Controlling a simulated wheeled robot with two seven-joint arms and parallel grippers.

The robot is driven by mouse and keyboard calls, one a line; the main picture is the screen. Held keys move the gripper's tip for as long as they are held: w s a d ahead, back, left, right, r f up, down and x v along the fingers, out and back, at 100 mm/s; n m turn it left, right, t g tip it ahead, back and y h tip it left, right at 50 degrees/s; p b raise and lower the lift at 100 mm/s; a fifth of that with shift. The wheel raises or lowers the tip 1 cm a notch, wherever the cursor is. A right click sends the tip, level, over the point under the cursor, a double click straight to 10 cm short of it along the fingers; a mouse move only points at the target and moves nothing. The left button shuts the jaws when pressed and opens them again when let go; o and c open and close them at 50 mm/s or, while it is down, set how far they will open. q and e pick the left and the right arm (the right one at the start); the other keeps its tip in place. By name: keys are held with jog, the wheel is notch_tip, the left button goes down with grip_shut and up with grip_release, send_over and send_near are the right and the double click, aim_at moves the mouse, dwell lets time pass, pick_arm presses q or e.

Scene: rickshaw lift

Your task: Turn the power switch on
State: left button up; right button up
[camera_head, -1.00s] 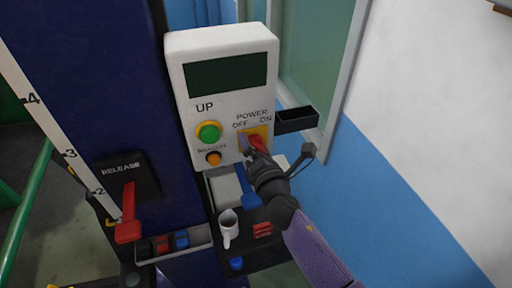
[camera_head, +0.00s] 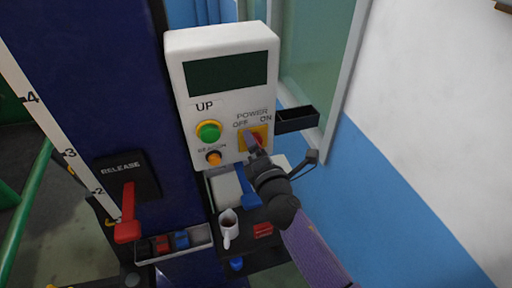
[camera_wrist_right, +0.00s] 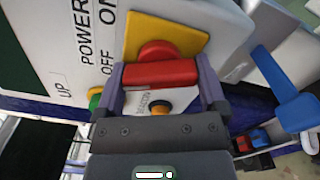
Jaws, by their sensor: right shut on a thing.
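The power switch is a red knob on a yellow plate (camera_head: 262,132) on the white control box (camera_head: 222,60), under the words POWER, OFF and ON. My right gripper (camera_head: 250,141) comes up from below right and covers part of the knob. In the right wrist view the red switch bar (camera_wrist_right: 160,75) lies between the two purple fingers of the gripper (camera_wrist_right: 160,92), which is shut on it. I cannot tell which label the knob points to. My left gripper is out of view.
A green UP button (camera_head: 209,131) and an orange beacon button (camera_head: 213,158) sit left of the switch. A red release lever (camera_head: 128,215) hangs at left. A black holder (camera_head: 296,119) juts out at right.

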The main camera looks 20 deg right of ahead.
jog(key=m, duration=1.2)
jog(key=shift+m+p, duration=0.3)
jog(key=shift+p, duration=0.1)
dwell(0.3)
jog(key=o, duration=0.9)
jog(key=shift+s, duration=0.2)
jog(key=s, duration=0.9)
jog(key=shift+s+d+b, duration=0.2)
jog(key=shift+s+b, duration=0.1)
jog(key=shift+s, duration=0.05)
